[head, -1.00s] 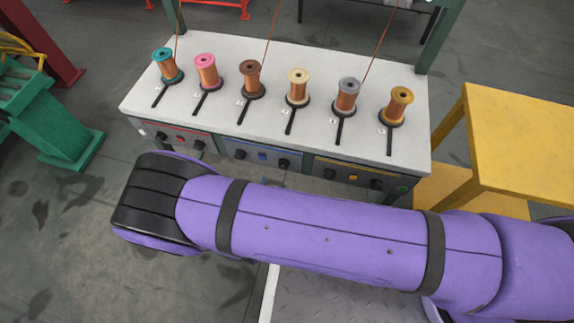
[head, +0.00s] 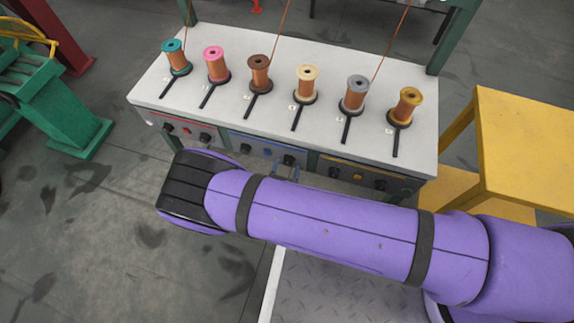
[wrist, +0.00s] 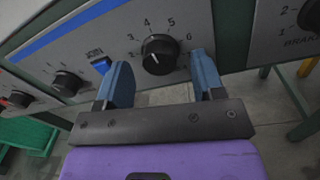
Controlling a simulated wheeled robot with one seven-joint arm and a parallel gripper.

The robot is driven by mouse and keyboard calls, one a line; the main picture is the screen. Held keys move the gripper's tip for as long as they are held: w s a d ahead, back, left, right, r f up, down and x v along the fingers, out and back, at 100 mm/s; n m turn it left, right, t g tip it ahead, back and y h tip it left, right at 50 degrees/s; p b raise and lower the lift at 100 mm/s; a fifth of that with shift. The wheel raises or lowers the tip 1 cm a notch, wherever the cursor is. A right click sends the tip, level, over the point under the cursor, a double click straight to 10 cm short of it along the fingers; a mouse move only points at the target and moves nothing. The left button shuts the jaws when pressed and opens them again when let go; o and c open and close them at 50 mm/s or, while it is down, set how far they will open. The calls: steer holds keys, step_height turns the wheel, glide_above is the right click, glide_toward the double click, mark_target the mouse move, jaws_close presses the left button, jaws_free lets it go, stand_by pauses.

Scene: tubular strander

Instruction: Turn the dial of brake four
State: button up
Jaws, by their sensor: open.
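A black dial (wrist: 158,54) on the blue-striped panel sits between the two blue fingers of my open gripper (wrist: 162,72) in the wrist view. Numbers ring the dial; its own brake label is hidden. It is the right-hand dial of the middle panel, and it also shows in the head view (head: 289,160). The fingers stand either side of it, the tips close to the panel; I cannot tell whether they touch the dial. In the head view only bits of my gripper (head: 286,171) show above my purple arm.
A blue switch (wrist: 101,65) and another dial (wrist: 67,83) lie to the left. A panel with a dial marked BRAKE (wrist: 309,14) is at right. Several copper spools stand on the grey bench top (head: 230,110). A yellow table (head: 520,150) stands at right.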

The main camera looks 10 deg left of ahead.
steer(key=shift+w, duration=0.6)
steer(key=c, duration=0.9)
